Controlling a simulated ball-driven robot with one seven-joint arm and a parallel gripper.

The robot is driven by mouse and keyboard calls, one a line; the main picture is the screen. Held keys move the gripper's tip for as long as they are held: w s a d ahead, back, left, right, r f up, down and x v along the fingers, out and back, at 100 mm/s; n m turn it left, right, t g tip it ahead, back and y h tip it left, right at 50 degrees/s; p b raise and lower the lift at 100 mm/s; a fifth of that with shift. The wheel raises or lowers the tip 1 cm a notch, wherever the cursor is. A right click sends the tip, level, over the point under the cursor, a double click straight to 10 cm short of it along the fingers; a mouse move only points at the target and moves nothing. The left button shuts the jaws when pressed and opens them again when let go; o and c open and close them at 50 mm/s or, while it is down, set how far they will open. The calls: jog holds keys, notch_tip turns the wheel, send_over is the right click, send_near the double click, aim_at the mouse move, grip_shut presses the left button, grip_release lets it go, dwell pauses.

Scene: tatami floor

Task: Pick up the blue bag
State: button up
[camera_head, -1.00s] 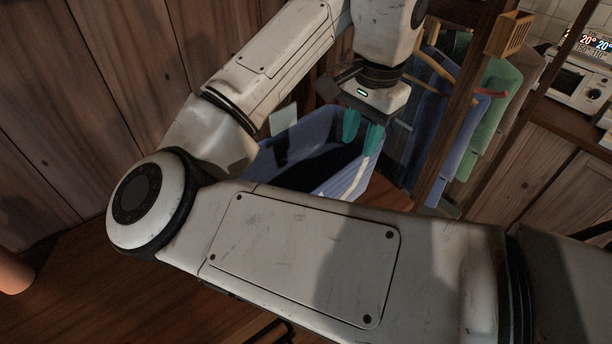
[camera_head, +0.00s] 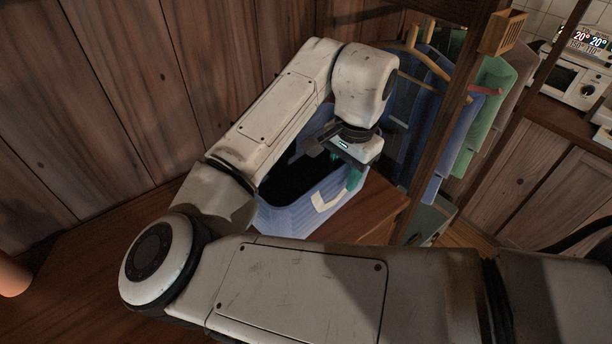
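The blue bag (camera_head: 290,217) is an open-topped, ribbed container with a dark inside and a pale handle on its near side. It stands upright on the wooden surface, partly hidden behind my arm. My gripper (camera_head: 345,168) is at the bag's right end, pointing down at the rim. One teal finger shows against the right wall near the rim; the other shows only in part, farther back over the opening. The fingers are apart. I cannot tell whether they touch the bag.
Clothes on wooden hangers (camera_head: 440,120) hang just right of the bag, beside a dark wooden post (camera_head: 462,110). A plank wall (camera_head: 120,90) stands close behind and to the left. Bare wooden surface (camera_head: 375,212) shows right of the bag.

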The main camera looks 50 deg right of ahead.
grip_shut()
dwell(1.4)
